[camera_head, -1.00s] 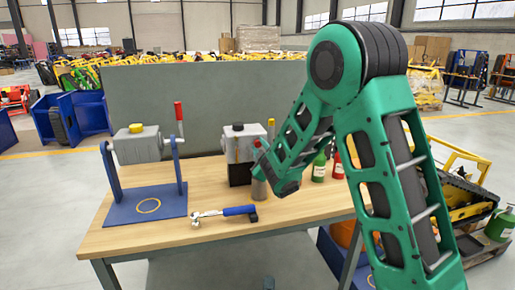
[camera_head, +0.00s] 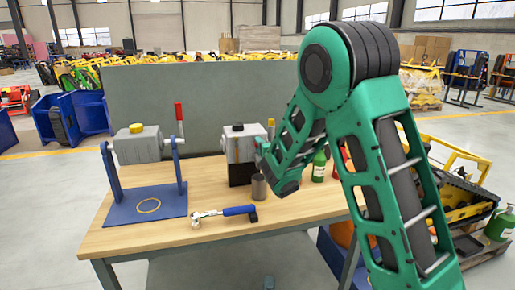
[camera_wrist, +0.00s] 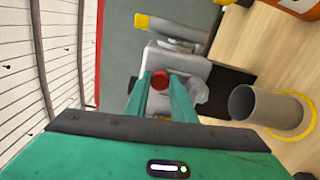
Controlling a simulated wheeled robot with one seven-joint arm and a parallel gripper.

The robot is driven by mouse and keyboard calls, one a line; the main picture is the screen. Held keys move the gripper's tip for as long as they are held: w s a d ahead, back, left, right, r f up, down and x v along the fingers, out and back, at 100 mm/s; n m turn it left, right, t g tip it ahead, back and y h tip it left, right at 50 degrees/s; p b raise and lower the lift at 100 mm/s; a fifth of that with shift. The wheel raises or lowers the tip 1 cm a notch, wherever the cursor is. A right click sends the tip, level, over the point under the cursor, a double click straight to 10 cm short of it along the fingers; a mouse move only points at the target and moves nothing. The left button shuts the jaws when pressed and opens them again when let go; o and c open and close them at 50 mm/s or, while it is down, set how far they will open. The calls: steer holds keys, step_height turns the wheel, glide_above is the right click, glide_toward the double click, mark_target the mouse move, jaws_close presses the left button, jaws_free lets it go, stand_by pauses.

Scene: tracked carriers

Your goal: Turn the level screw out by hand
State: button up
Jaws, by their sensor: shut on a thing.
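The level screw (camera_wrist: 160,80) shows in the wrist view as a red round head on the side of a grey housing (camera_wrist: 176,62). My gripper (camera_wrist: 160,84) is shut on it, with one green finger on each side. The screw's shank is hidden. In the head view the housing (camera_head: 246,141) sits on a black block on the bench, with a black cap on top. There my gripper (camera_head: 262,158) is at its right side, mostly hidden by my arm, and the screw cannot be made out.
A grey open cup (camera_head: 258,187) stands just below my gripper; it also shows in the wrist view (camera_wrist: 262,106). A yellow-tipped lever (camera_wrist: 142,21) is beside the housing.

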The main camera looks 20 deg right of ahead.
steer(key=shift+a+f+n, duration=0.15)
steer(key=shift+n, duration=0.25)
steer(key=n, duration=0.9)
steer(key=o, duration=0.9)
steer(key=shift+c, duration=0.2)
